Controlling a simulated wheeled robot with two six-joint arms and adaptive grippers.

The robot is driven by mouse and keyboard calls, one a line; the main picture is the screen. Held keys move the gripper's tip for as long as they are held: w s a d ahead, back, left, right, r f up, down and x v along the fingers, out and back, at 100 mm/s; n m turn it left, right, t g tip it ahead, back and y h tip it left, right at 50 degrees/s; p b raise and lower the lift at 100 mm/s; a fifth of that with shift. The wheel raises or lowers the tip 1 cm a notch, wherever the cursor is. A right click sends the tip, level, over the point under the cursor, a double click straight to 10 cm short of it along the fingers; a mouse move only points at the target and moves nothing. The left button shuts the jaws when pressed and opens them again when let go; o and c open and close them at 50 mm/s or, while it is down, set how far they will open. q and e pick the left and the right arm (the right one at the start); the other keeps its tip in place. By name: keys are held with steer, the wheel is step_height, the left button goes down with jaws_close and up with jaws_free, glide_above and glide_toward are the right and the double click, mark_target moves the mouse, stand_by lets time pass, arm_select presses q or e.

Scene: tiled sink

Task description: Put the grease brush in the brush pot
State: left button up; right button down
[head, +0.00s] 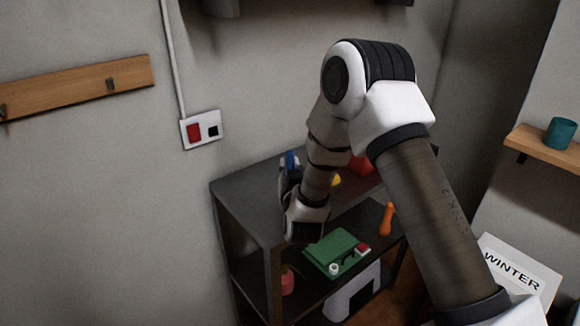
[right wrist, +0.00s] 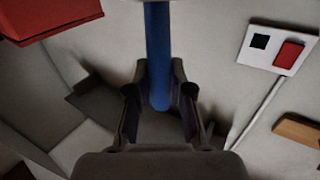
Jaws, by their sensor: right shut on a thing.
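In the right wrist view my right gripper (right wrist: 160,98) is shut on a blue rod-like handle (right wrist: 158,50), which fits the grease brush; its bristles are out of the frame. In the head view my right gripper (head: 289,178) is over the left part of the dark shelf unit's top, with a bit of blue (head: 290,160) at its tip. My arm hides much of this top. No brush pot can be made out for certain. A teal cup (head: 560,133) stands on a wooden wall shelf at the right. My left gripper is not in view.
The dark shelf unit (head: 243,196) stands against the wall. On its top, red (head: 361,165) and yellow (head: 335,180) things are partly hidden behind my arm. A green case (head: 338,252) and an orange-handled thing (head: 386,218) are lower down. A wall socket (head: 201,130) is at the left.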

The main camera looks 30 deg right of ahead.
steer(key=shift+s+a, duration=0.15)
steer(key=c, duration=1.2)
jaws_free()
steer(key=shift+o, duration=0.8)
steer(key=shift+f, duration=0.1)
steer(key=shift+r, duration=0.25)
steer(key=b+v, duration=0.3)
steer(key=v, duration=0.9)
steer(key=shift+b, duration=0.35)
